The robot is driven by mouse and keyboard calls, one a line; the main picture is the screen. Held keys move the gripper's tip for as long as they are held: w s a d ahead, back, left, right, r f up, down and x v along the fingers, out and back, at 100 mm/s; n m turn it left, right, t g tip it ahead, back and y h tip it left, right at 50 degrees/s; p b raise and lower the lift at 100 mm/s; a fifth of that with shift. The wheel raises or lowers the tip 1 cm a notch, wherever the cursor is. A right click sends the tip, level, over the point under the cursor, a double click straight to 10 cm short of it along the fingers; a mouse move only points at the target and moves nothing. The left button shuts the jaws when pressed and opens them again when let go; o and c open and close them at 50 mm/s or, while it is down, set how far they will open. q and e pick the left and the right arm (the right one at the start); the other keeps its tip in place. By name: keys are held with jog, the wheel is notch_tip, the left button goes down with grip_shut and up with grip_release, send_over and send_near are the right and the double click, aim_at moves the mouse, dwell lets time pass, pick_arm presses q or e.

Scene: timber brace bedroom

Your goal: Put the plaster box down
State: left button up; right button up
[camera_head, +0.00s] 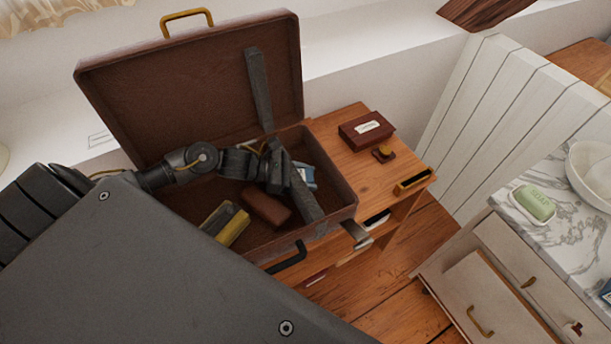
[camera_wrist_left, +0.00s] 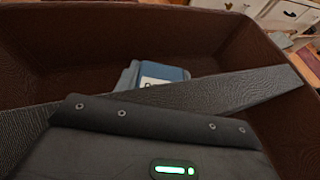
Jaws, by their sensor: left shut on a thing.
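The plaster box, seen as a small blue box with a white label (camera_head: 304,177), is inside the open brown suitcase (camera_head: 332,187), toward its right end. It also shows in the left wrist view (camera_wrist_left: 172,74), partly hidden behind a grey strap. My left gripper (camera_head: 283,176) reaches down into the suitcase and is shut on the box. The fingertips are mostly hidden, and I cannot tell whether the box touches the suitcase floor. My right gripper is not in view.
A grey strap (camera_head: 306,197) crosses the suitcase near my gripper. A brown block (camera_head: 267,207) and a yellow-and-grey item (camera_head: 227,223) lie in the suitcase. A dark red box (camera_head: 367,131), a small stamp-like item (camera_head: 383,153) and a brush (camera_head: 413,181) are on the wooden table (camera_head: 345,173).

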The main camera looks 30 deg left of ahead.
pick_arm(q)
jog(key=o, duration=1)
jog(key=shift+a+r+p, duration=0.15)
jog(key=shift+r+p, duration=0.05)
jog(key=shift+p, duration=0.2)
jog(key=p+v, duration=0.2)
jog(key=v, duration=0.9)
jog(key=shift+s+a+r, duration=0.15)
jog(key=shift+s+a, duration=0.1)
jog(key=shift+s, duration=0.05)
